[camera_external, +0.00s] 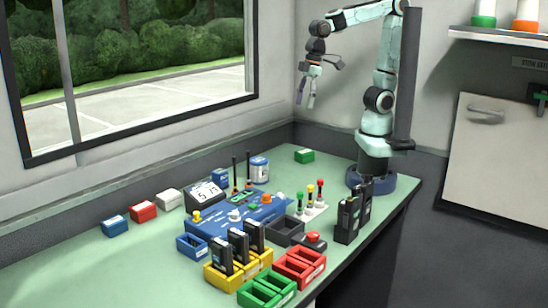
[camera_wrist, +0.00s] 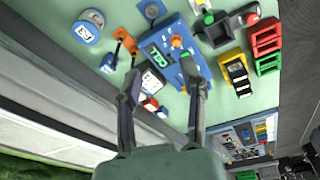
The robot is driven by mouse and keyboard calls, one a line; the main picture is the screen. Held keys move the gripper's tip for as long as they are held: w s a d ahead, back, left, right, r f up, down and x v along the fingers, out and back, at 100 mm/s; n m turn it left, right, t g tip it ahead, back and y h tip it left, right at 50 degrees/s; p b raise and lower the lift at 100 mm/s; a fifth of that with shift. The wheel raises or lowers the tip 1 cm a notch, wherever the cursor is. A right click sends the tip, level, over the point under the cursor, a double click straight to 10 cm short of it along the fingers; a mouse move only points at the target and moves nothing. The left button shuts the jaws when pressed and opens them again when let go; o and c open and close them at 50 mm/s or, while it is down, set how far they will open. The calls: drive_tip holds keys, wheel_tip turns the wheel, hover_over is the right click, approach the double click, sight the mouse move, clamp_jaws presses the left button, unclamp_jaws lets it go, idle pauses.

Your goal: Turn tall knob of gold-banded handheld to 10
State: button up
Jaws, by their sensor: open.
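Several black handhelds stand upright in the yellow tray (camera_external: 224,280); one handheld (camera_external: 220,256) is at its front left end. More black handhelds (camera_external: 347,220) stand upright on the right of the bench. I cannot tell which handheld has gold bands, and the knobs and their number marks are too small to read. My gripper (camera_external: 305,101) hangs open and empty, high above the back of the bench and far from the handhelds. In the wrist view, my gripper (camera_wrist: 163,78) has its fingers apart with nothing between them. The yellow tray (camera_wrist: 228,68) is to their right there.
Red bins (camera_external: 300,279) and green bins (camera_external: 267,303) line the front edge. A grey open box (camera_external: 285,238) and colored-top levers (camera_external: 319,205) stand nearby. The left front bench is clear.

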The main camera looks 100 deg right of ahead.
drive_tip(key=a+f+n, duration=0.3)
drive_tip(key=a+n, duration=0.1)
drive_tip(key=a, duration=0.8)
drive_tip(key=n+g, duration=0.2)
drive_tip(key=n, duration=0.3)
hover_over(354, 188)
drive_tip(key=shift+h, duration=0.4)
drive_tip(key=f, duration=0.6)
drive_tip(key=shift+w+d, duration=0.2)
drive_tip(key=shift+s+a+f, duration=0.1)
drive_tip(key=shift+s+f, duration=0.1)
drive_tip(key=shift+f, duration=0.1)
wheel_tip(354, 188, down, 6)
drive_tip(key=shift+w+f, duration=0.1)
clamp_jaws()
